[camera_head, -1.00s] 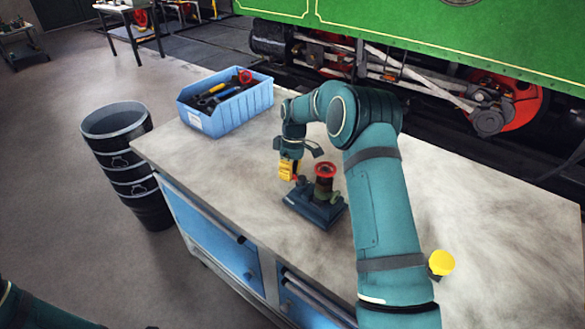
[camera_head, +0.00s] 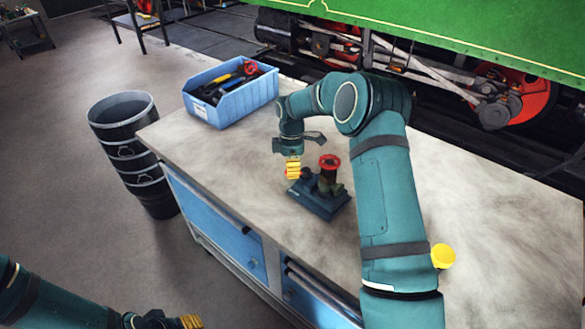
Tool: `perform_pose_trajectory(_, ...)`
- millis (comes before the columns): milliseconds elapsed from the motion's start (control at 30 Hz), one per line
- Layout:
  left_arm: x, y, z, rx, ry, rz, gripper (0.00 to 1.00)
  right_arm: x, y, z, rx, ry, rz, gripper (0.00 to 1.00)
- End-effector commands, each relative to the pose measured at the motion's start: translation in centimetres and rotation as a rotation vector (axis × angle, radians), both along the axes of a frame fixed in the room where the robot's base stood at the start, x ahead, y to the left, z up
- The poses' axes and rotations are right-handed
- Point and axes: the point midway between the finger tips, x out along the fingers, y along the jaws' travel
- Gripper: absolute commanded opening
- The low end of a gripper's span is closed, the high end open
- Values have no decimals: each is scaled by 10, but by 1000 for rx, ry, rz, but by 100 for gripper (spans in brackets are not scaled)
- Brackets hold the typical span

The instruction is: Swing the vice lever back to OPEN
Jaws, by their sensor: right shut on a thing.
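The vice (camera_head: 320,202) is a small dark blue block on the workbench, left of my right forearm. A part with a red handwheel (camera_head: 330,162) stands upright in it. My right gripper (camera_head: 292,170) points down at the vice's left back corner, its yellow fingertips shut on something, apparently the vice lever. The lever itself is hidden by the fingers, and I cannot read any OPEN mark. My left gripper (camera_head: 190,321) is at the bottom edge, far from the vice and partly cut off; its opening is unclear.
The grey-topped workbench (camera_head: 480,230) has free room to the right. A blue bin of tools (camera_head: 232,105) stands at its back left. Stacked black buckets (camera_head: 130,150) stand on the floor to the left. A green steam tram (camera_head: 500,35) is behind the bench.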

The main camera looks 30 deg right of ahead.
Motion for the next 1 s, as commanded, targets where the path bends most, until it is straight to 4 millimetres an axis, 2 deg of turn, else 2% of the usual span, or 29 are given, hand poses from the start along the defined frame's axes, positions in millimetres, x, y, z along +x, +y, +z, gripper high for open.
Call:
perform_pose_trajectory(367, 0, 0, 0, 0, 0, 0, 47, -2, 3, -3, 5, 10, 9, 0)
perform_pose_trajectory(400, 0, 0, 0, 0, 0, 0, 47, -2, 3, -3, 4, 10, 9, 30)
perform_pose_trajectory(467, 0, 0, 0, 0, 0, 0, 47, -2, 3, -3, 4, 10, 9, 47)
perform_pose_trajectory(800, 0, 0, 0, 0, 0, 0, 47, -1, 1, 1, 2, 4, 6, 47)
perform_pose_trajectory(1000, 0, 0, 0, 0, 0, 0, 47, 5, -1, 25, 1, 1, 6, 47)
